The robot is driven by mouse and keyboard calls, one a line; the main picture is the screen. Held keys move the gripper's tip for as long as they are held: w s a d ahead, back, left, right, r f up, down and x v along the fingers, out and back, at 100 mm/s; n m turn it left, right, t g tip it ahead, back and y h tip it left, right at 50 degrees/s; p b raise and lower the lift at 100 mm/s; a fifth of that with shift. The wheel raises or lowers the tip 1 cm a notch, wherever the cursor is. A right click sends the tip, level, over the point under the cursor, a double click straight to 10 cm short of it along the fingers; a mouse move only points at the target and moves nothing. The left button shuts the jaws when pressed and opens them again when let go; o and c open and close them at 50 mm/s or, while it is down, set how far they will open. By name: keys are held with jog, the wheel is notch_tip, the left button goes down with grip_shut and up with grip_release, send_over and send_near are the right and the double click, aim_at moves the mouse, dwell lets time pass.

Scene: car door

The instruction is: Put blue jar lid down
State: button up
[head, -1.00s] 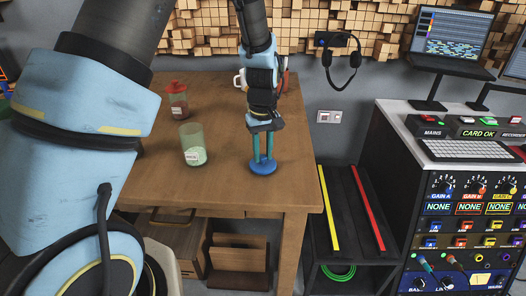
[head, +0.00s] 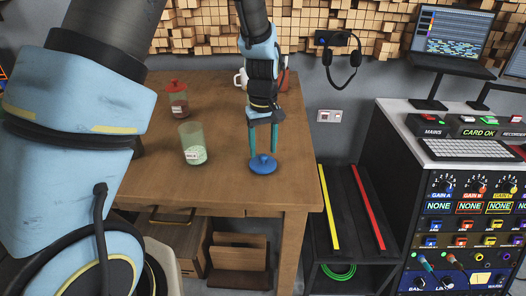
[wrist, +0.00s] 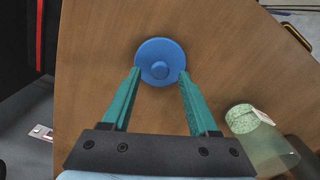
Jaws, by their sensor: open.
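The blue jar lid (head: 263,165) lies flat, knob up, on the wooden table near its front right corner. It also shows in the wrist view (wrist: 160,62), just beyond the fingertips. My gripper (head: 262,150) is above the lid with its teal fingers pointing down. In the wrist view my gripper (wrist: 160,75) is open, with a wide gap between the fingers and nothing held. An open green jar (head: 192,143) with a white label stands on the table to the left of the lid.
A jar with a red lid (head: 178,98) stands further back on the wooden table (head: 225,180). A white mug (head: 240,78) and a red item stand at the back, behind my arm. The table's front and right edges are close to the lid.

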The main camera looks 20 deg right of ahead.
aim_at(263, 156)
notch_tip(263, 156, up, 10)
jog(key=s+a+f, duration=0.1)
jog(key=s+a, duration=0.1)
jog(key=a, duration=1.3)
jog(key=s+a+t, duration=0.1)
jog(key=s+a, duration=0.1)
jog(key=a, duration=1.3)
jog(key=shift+f+m+t+b, duration=0.3)
jog(key=shift+f, duration=0.05)
jog(key=shift+a, duration=0.1)
